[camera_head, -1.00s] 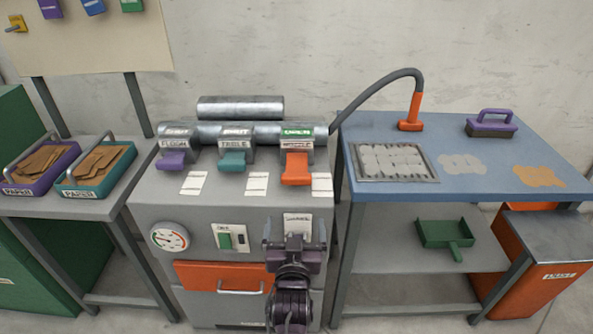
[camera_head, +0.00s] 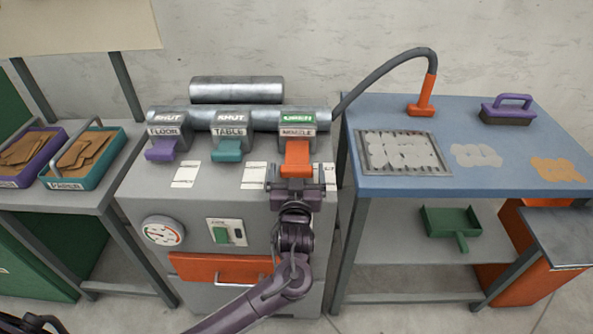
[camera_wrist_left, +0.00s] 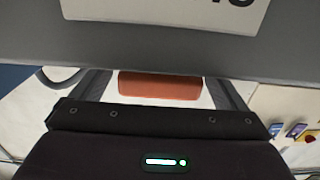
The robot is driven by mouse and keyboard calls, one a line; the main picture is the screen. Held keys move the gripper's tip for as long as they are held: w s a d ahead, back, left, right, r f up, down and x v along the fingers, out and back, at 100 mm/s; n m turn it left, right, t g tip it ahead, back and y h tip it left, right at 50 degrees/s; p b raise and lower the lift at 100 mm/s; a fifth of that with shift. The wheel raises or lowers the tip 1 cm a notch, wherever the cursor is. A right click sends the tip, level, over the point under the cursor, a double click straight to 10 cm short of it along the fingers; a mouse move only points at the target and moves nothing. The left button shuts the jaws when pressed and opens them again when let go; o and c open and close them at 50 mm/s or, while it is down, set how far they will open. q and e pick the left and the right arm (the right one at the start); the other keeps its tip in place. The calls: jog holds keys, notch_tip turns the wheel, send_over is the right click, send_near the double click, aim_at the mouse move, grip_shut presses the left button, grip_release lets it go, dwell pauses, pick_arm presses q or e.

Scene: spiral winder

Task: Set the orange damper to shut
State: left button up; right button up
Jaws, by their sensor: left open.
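The orange damper (camera_head: 297,157) is the rightmost of three levers on the grey machine. Its plate reads NOZZLE, with a green OPEN sign above. My left gripper (camera_head: 296,180) is open, just in front of and below the orange lever, its fingers spread to either side. In the left wrist view an orange bar, the lever's end (camera_wrist_left: 160,86), shows between the two fingers. I cannot tell whether the fingers touch it. My right gripper is not in view.
A purple lever (camera_head: 161,151) marked FLOOR and a teal lever (camera_head: 229,151) marked TABLE sit to the left, both under SHUT signs. A gauge (camera_head: 163,232), a green switch (camera_head: 220,235) and an orange drawer (camera_head: 215,267) are below. A blue table (camera_head: 470,135) stands at right.

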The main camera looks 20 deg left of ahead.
aim_at(297, 162)
pick_arm(q)
jog(key=shift+w, duration=0.1)
jog(key=c, duration=1.4)
jog(key=shift+w+a, duration=0.15)
jog(key=shift+w, duration=0.15)
jog(key=x, duration=0.2)
jog(key=shift+w+b, duration=0.3)
jog(key=shift+b, duration=0.1)
jog(key=o, duration=1.1)
jog(key=shift+s, duration=0.1)
jog(key=shift+o, duration=1.5)
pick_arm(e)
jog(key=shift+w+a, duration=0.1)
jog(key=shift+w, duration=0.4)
pick_arm(q)
jog(key=shift+s, duration=0.1)
